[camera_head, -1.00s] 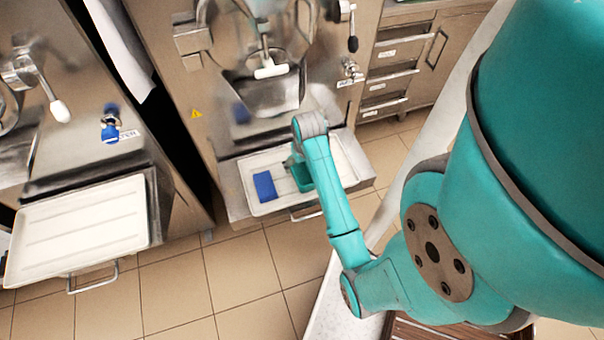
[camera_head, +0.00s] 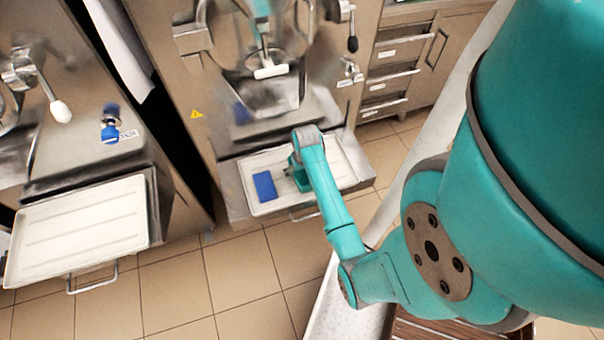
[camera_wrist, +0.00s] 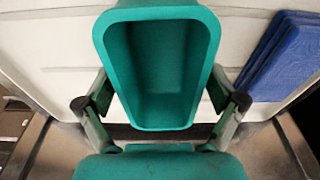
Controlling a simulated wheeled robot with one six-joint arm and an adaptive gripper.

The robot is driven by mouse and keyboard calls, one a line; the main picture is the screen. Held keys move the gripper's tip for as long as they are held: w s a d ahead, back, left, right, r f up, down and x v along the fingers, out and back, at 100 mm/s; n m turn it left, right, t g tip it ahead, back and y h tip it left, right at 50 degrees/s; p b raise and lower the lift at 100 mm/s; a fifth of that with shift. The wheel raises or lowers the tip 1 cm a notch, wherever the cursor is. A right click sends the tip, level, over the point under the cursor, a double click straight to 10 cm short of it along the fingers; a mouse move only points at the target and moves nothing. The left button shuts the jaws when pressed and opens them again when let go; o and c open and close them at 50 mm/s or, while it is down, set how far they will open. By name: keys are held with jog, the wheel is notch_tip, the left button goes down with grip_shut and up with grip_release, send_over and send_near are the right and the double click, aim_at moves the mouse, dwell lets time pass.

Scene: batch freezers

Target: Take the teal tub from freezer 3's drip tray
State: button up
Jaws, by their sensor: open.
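The teal tub (camera_wrist: 158,125) is an empty open-topped box. In the wrist view it sits on the white drip tray (camera_wrist: 48,60), between the two fingers of my gripper (camera_wrist: 160,104). The fingers stand apart on either side of the tub's near end; I cannot tell whether they touch it. In the head view the tub (camera_head: 297,172) is mostly hidden by my teal arm, and the tray (camera_head: 265,206) juts out below the middle machine. My fingers are hidden in that view.
A blue block or folded cloth (camera_head: 265,186) lies on the tray left of the tub; in the wrist view it is a blue stack (camera_wrist: 285,58) at right. The machine front with its spout (camera_head: 271,70) stands above the tray. Another white tray (camera_head: 80,232) is at left.

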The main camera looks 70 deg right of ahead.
jog(key=shift+f, duration=0.4)
jog(key=c, duration=1.1)
jog(key=shift+c, duration=0.2)
